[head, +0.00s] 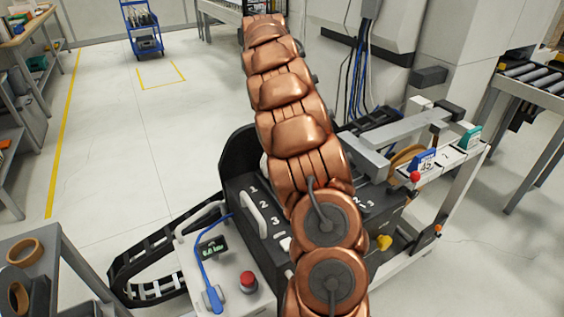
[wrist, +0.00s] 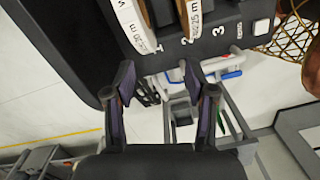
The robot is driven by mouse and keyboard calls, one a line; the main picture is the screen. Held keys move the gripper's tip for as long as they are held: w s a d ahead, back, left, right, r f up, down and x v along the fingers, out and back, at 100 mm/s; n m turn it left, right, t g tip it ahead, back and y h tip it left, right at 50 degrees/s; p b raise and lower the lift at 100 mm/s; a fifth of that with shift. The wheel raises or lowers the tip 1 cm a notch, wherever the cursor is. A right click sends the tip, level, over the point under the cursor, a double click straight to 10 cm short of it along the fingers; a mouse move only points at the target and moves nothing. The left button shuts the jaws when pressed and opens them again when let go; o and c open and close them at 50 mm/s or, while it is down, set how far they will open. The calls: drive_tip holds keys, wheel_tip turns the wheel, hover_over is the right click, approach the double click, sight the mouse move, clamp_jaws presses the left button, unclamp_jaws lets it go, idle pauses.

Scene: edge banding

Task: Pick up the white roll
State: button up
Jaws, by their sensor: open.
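In the wrist view, a roll with a white printed face and a brown edge (wrist: 132,27) stands on edge by number 1 of a black numbered holder (wrist: 225,37). A second roll (wrist: 193,18), brown with a white label strip, stands by number 2. Both are cut off by the top of the picture, and I cannot tell surely which is the white roll. My gripper (wrist: 158,82) is open and empty, its fingers pointing up the picture just below the holder's edge. In the head view my copper arm hides the gripper and most of the holder.
In the head view, a control panel with a red button (head: 248,282) stands front left. Tan rolls (head: 24,251) lie on a grey shelf at the left edge. A grey metal arm (head: 400,135) and tan roll (head: 408,158) are right.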

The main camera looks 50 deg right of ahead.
drive_tip(key=d+f+n, duration=0.1)
drive_tip(key=d, duration=0.1)
drive_tip(key=d+f+n, duration=0.2)
drive_tip(key=d, duration=0.1)
drive_tip(key=shift+w+d+t+y, duration=0.3)
drive_tip(key=shift+w+d, duration=0.05)
drive_tip(key=shift+w, duration=0.05)
drive_tip(key=shift+f+p, duration=0.55)
drive_tip(key=shift+f, duration=0.9)
drive_tip(key=shift+s+d+f+p, duration=0.1)
drive_tip(key=shift+s+f+p, duration=0.05)
drive_tip(key=shift+f+p, duration=0.95)
drive_tip(key=shift+f, duration=1.4)
clamp_jaws()
